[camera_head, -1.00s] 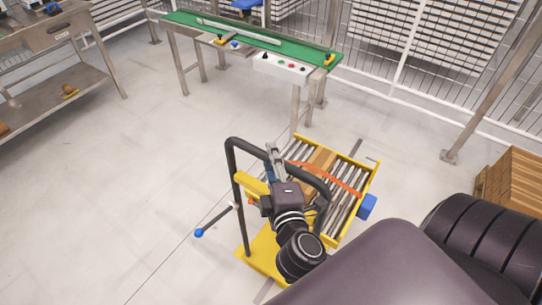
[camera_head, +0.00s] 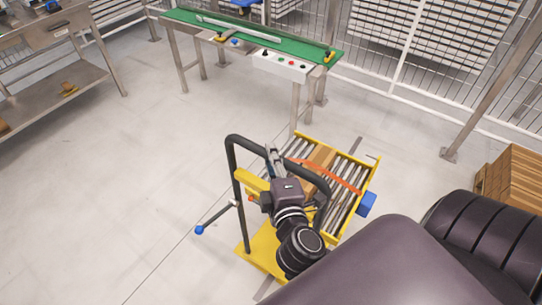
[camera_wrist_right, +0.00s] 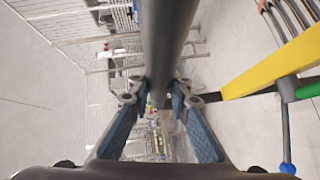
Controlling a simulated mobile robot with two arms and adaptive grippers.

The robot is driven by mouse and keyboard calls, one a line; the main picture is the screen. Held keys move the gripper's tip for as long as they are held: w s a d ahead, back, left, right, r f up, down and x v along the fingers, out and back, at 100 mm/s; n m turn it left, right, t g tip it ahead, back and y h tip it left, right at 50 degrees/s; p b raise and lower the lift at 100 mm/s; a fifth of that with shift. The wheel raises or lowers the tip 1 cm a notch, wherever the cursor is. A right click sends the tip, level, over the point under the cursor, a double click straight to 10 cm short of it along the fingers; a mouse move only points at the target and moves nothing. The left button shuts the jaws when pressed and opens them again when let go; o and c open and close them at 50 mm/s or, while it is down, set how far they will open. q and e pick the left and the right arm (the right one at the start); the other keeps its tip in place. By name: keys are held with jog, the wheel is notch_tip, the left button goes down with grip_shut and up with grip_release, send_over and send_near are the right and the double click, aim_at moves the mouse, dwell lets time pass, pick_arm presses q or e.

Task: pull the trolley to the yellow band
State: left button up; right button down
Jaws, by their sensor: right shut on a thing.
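The trolley stands in the lower middle of the head view, with a yellow frame (camera_head: 262,246), a roller top (camera_head: 345,200) and a black push handle (camera_head: 231,185). A brown box (camera_head: 319,158) lies on the rollers with an orange strap (camera_head: 335,177) across it. My right gripper (camera_head: 272,155) is at the top bar of the handle and shut on it. In the right wrist view the dark handle bar (camera_wrist_right: 165,45) runs between the two blue-padded fingers (camera_wrist_right: 160,110). My left gripper is not in view. I see no yellow band on the floor.
A green-topped conveyor (camera_head: 250,36) with a button box (camera_head: 282,66) stands behind the trolley. A steel workbench (camera_head: 60,75) is at the left. A wooden crate (camera_head: 515,180) is at the right. The floor (camera_head: 130,190) to the left is clear.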

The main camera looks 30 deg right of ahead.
jog(key=d, duration=0.1)
jog(key=w+d, duration=0.1)
jog(key=shift+w+d+f+p, duration=0.1)
jog(key=shift+d+p, duration=0.2)
jog(key=shift+d, duration=0.05)
jog(key=c, duration=2.1)
grip_release()
jog(key=o, duration=0.3)
jog(key=shift+a, duration=0.3)
jog(key=v, duration=1.2)
